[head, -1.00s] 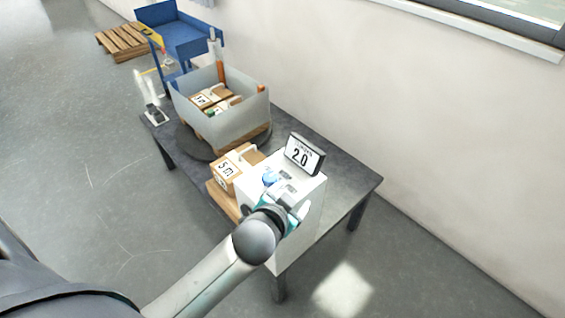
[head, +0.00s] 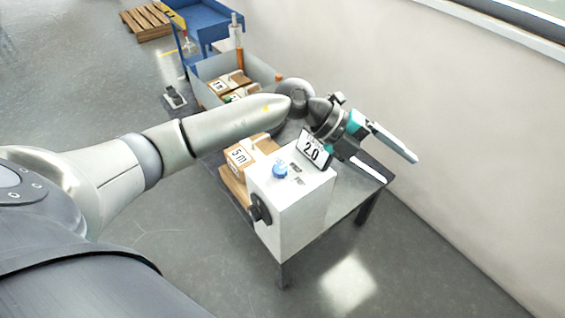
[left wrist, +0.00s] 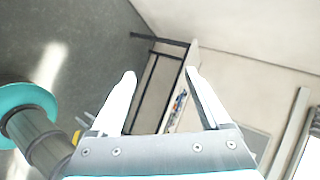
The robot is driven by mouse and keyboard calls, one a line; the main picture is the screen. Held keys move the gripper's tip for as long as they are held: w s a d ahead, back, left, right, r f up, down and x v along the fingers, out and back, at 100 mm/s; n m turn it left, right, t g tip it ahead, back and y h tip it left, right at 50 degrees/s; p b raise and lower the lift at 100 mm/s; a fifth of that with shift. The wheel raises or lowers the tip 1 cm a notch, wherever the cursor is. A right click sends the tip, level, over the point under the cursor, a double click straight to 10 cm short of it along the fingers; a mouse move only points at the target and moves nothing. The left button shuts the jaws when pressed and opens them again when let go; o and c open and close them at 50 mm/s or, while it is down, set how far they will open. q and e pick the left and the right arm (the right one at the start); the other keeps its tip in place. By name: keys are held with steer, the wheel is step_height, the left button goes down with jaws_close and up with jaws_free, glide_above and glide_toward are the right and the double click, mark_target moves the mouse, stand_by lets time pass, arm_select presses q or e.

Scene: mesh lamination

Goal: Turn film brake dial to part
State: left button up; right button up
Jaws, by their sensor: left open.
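A white box (head: 295,215) stands on the near end of the table. On its top is a blue dial (head: 280,171) beside small dark labels too small to read. A display on the box (head: 312,149) reads 2.0. A black round knob (head: 259,210) sits on its left side. My left gripper (head: 401,168) is open and empty, beyond and right of the display, apart from the dial. In the left wrist view its two pale fingers (left wrist: 160,73) are spread with nothing between them. My right gripper is not in view.
A carton marked 5m (head: 239,157) lies left of the box. A grey bin (head: 211,98) with cartons stands behind it. The dark table (head: 343,211) is bare right of the box. The wall (head: 470,170) is close beyond. A blue cart (head: 208,22) is at the back.

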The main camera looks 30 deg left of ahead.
arm_select(q)
steer(key=w+a+f+g+y, duration=0.1)
steer(key=a+f+g+y, duration=0.15)
steer(key=a+y, duration=0.8)
steer(key=n+y+p, duration=0.1)
steer(key=n, duration=0.1)
glide_above(280, 169)
step_height(280, 169, down, 14)
steer(key=shift+f, duration=0.1)
steer(key=shift+c, duration=0.4)
jaws_close()
